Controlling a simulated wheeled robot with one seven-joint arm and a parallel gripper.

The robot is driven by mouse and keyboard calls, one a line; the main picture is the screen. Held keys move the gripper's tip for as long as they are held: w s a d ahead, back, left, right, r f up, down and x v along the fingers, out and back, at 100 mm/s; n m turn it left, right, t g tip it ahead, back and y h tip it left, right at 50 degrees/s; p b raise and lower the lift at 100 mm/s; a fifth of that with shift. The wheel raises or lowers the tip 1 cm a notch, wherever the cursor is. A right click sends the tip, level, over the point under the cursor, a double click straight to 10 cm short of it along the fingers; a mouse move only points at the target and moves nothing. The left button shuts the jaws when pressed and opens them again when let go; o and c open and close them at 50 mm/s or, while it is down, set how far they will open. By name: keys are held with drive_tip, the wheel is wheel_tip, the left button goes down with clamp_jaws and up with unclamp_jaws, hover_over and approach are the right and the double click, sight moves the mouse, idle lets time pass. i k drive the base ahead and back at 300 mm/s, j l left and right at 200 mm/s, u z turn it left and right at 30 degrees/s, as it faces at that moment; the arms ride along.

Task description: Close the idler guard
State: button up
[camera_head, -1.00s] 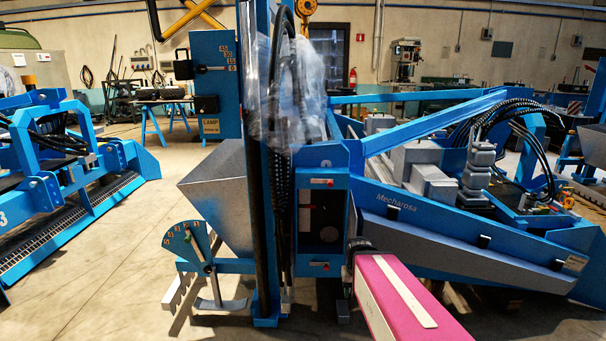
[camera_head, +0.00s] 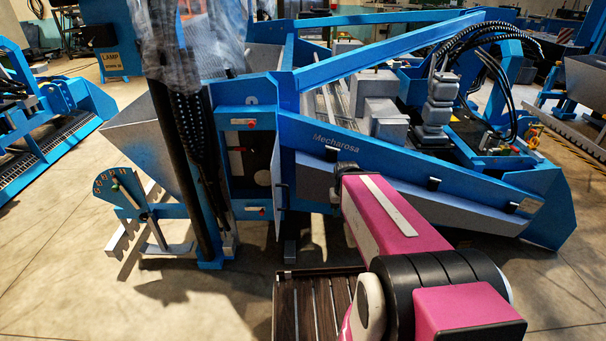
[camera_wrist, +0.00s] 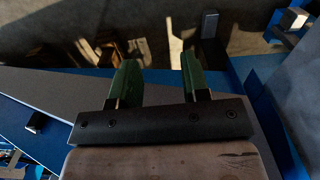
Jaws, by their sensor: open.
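A blue upright housing (camera_head: 236,160) with a dark opening stands left of centre in the head view. A narrow blue panel (camera_head: 283,172) stands out at the opening's right edge, seen nearly edge-on; it looks like the idler guard, swung open. Small red latches (camera_head: 262,210) sit above and below the opening. My gripper (camera_wrist: 158,78) shows in the wrist view with two green fingers, spread apart and with nothing between them. In the head view its fingers are hidden behind my pink arm, right of the housing. The gap between gripper and panel cannot be judged.
A long sloped grey panel (camera_head: 400,190) with black handles runs right from the housing; it also lies near my gripper in the wrist view (camera_wrist: 50,100). A grey hopper (camera_head: 150,140) and lever scale (camera_head: 125,188) stand left. Floor (camera_head: 100,290) in front is clear.

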sight(275, 176)
drive_tip(key=i+l+u, duration=0.1)
drive_tip(key=l+u, duration=1.05)
drive_tip(key=u, duration=0.25)
